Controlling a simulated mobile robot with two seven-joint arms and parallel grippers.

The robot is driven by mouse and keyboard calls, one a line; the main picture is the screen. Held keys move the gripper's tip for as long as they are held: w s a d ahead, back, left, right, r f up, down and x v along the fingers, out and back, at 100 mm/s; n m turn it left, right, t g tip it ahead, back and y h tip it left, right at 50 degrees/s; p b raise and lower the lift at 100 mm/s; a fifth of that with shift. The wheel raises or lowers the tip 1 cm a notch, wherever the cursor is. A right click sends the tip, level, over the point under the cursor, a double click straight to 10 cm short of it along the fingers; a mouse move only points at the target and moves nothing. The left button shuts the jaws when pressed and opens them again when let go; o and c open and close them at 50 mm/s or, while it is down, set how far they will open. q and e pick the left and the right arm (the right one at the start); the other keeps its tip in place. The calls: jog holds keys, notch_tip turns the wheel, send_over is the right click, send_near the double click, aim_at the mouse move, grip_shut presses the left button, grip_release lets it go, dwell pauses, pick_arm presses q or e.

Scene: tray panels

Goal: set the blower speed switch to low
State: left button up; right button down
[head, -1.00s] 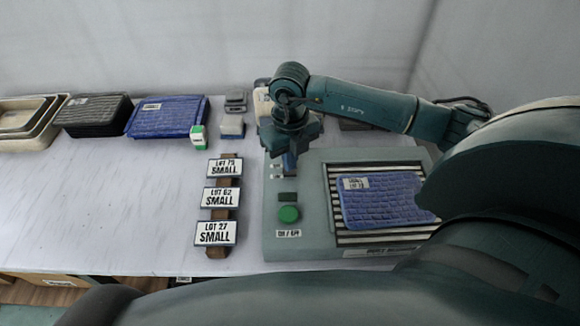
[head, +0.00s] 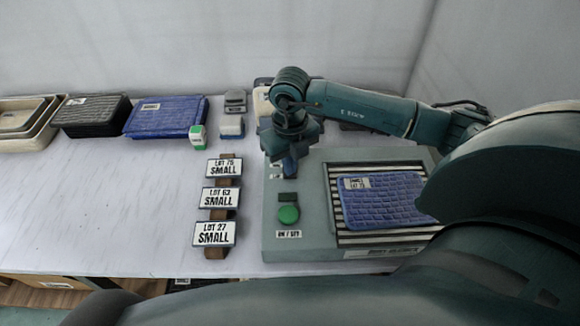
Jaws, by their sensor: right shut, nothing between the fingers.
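The grey-green blower machine (head: 267,220) stands on the right of the table, with a striped bed holding a blue ribbed tray panel (head: 385,205). Small pale labels (head: 275,171) show at the upper left of the panel, beside my right gripper (head: 289,172). The gripper is shut and empty, pointing down over the panel's upper left. It hides the speed switch, so its setting cannot be read. My left gripper is not in view.
Lot cards marked SMALL (head: 215,233) stand in a column left of the machine. A blue tray stack (head: 166,117), a black tray stack (head: 92,115) and nested beige trays (head: 24,121) lie at the back left. Small stamp-like items stand behind the cards. The table's left middle is clear.

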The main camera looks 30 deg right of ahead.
notch_tip(320, 180, up, 7)
jog(key=p, duration=0.4)
jog(key=shift+p, duration=0.4)
jog(key=shift+f, duration=0.1)
dwell(0.4)
